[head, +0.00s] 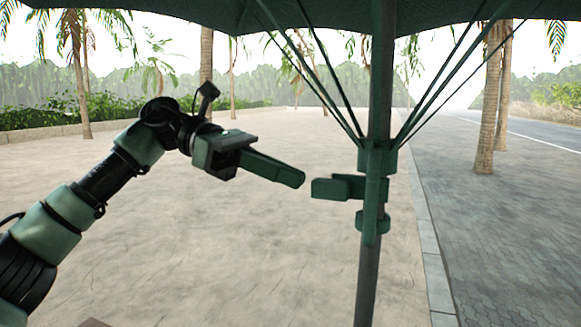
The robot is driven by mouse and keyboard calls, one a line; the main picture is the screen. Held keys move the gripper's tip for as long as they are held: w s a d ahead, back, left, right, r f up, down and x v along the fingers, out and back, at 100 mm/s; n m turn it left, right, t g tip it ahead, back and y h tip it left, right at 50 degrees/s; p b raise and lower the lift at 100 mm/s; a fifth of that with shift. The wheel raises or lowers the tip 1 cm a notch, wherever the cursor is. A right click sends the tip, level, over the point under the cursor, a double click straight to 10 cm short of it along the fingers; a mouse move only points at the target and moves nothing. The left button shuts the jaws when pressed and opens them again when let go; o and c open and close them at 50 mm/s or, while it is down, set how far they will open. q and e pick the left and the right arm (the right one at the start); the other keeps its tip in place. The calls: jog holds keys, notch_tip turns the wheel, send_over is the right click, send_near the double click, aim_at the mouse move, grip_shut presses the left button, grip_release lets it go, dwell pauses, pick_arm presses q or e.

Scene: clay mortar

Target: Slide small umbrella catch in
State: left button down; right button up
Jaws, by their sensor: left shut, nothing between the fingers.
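The open green umbrella has its canopy (280,14) across the top of the head view. Its dark pole (367,275) stands upright right of centre. A green collar (377,160) on the pole carries the thin ribs. Below it, a small green catch (338,188) sticks out to the left from the pole. My left gripper (292,178) is shut and empty, with its fingertips a little left of the catch and slightly higher in the picture. They appear apart from it, though the depth gap is hard to judge. My right gripper does not show.
Thin ribs (322,85) slant from the collar up to the canopy on both sides. Sandy ground (230,260) lies around the pole. A kerb (428,240) and grey paving (505,240) are on the right. Palm trunks (490,100) stand farther back.

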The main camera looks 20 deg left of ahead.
aim_at(316, 180)
pick_arm(q)
jog(key=shift+d, duration=0.45)
jog(key=x, duration=0.3)
jog(key=shift+d+r+b, duration=0.1)
jog(key=shift+r+b, duration=0.25)
jog(key=shift+b, duration=0.05)
jog(key=shift+d, duration=0.2)
jog(key=shift+a+r, duration=0.1)
